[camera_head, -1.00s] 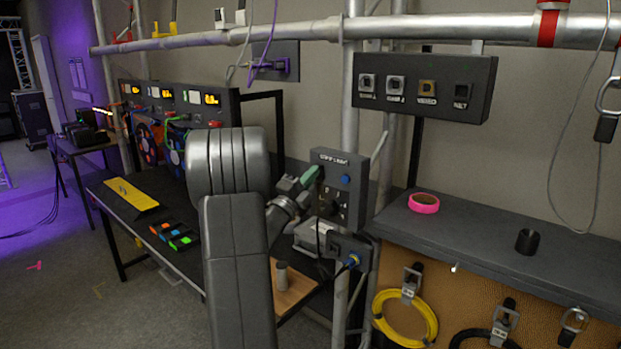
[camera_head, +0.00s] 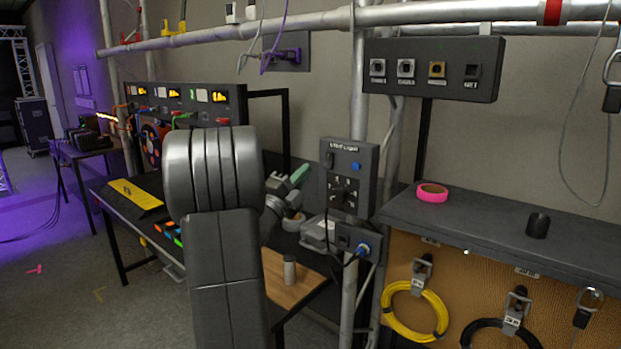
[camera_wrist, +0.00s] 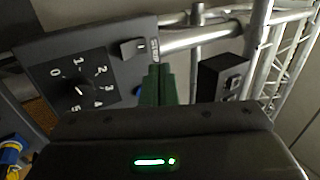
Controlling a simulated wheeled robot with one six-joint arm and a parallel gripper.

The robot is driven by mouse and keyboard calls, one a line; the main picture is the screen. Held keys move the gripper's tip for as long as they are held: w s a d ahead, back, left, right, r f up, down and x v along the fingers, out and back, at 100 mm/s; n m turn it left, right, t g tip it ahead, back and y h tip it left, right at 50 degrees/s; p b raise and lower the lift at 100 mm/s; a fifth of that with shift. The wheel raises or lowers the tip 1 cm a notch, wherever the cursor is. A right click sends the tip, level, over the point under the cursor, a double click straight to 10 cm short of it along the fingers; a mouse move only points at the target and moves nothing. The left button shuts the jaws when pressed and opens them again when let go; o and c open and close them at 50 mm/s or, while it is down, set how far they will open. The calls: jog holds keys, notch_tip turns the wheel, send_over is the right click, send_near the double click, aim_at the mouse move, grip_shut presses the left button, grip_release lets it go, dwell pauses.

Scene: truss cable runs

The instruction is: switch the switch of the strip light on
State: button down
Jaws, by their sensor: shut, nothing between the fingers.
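The dark strip light box (camera_head: 364,190) is mounted on a vertical pole, with a black rocker switch (camera_head: 329,160) at its upper left, a blue round part (camera_head: 356,166) beside it and a dial (camera_head: 344,194) below. In the wrist view the rocker switch (camera_wrist: 132,48) and the numbered dial (camera_wrist: 80,90) show on the box face. I cannot tell the rocker's position for sure, nor whether the blue part is lit. My gripper (camera_head: 301,174) has green fingers, shut and empty, left of the box and apart from it. The closed fingers also show in the wrist view (camera_wrist: 158,85).
A small box with a blue plug (camera_head: 362,249) and hanging cables sits under the strip light box. A socket panel (camera_head: 432,85) is at upper right. A shelf (camera_head: 480,222) with pink tape (camera_head: 432,191) stands right. A horizontal pipe (camera_head: 220,36) runs above.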

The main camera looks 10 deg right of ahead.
jog(key=s+a, duration=0.1)
jog(key=s+a+b, duration=0.1)
jog(key=a, duration=0.1)
jog(key=s+a, duration=0.1)
jog(key=shift+s+a+f, duration=0.2)
jog(key=shift+s+f, duration=0.05)
jog(key=shift+f, duration=0.15)
